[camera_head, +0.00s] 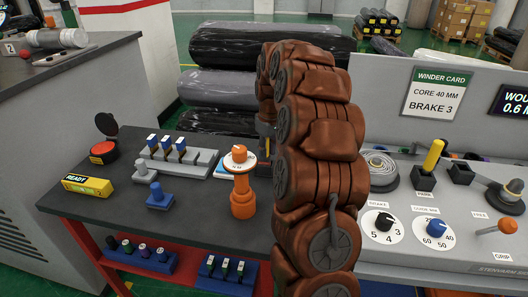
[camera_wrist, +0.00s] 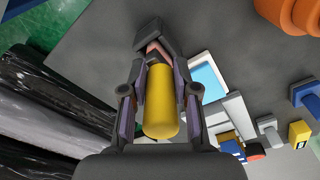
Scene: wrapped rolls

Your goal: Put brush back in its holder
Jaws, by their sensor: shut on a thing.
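My gripper (camera_wrist: 154,55) is shut on a yellow cylinder (camera_wrist: 160,105) in the wrist view. The cylinder may be the brush's handle; no bristles show. Dark bench top lies behind the fingers. In the head view my brown arm hides most of the gripper, and only a dark part of it shows at the arm's left edge. I cannot tell which thing is the brush's holder. A grey rack (camera_head: 180,160) with several blue-and-white-topped pieces stands on the bench, left of my arm.
An orange stand with a dial (camera_head: 242,197) is close to my arm. A blue piece (camera_head: 159,197), a yellow READY box (camera_head: 87,186) and a red-black round device (camera_head: 104,152) stand on the dark bench (camera_head: 105,215). A control panel (camera_head: 445,215) is right.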

